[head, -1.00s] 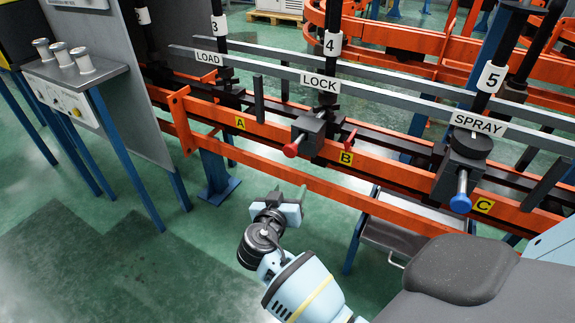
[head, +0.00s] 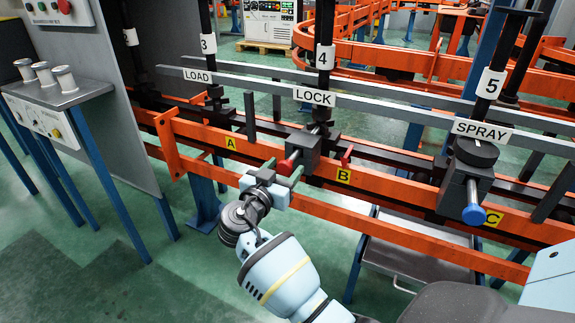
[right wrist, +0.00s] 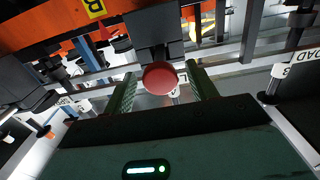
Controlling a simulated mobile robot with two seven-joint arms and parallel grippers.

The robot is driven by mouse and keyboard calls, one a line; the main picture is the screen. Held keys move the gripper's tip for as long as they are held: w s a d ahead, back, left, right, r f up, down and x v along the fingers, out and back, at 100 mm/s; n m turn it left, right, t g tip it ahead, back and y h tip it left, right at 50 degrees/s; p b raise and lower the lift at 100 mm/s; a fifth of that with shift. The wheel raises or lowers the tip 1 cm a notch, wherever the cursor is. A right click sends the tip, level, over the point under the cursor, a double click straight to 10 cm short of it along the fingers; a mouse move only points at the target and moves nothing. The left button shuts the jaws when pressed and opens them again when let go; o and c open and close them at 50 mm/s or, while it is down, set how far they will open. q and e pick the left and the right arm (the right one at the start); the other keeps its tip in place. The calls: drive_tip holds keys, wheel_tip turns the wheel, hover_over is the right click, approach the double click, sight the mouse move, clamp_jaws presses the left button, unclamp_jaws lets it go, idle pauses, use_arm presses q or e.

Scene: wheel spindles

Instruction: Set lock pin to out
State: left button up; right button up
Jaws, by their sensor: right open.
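The lock pin's red knob (head: 287,166) sticks out of a dark grey block (head: 303,150) on the orange rail, below the LOCK sign (head: 314,97). My right gripper (head: 282,171) is open at the knob, with one green finger on each side. In the right wrist view the round red knob (right wrist: 160,78) lies between the two open fingers (right wrist: 161,88). I cannot tell whether either finger touches it. My left gripper is not in view.
Orange rails (head: 380,190) run across in front of the line. A blue-knobbed pin (head: 474,214) stands at the SPRAY station to the right. A grey cabinet panel (head: 110,100) and a control box with spools (head: 50,108) stand at the left. A metal tray (head: 420,252) is below the rail.

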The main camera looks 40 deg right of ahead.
drive_tip(key=shift+x, duration=1.35)
drive_tip(key=shift+c, duration=0.3)
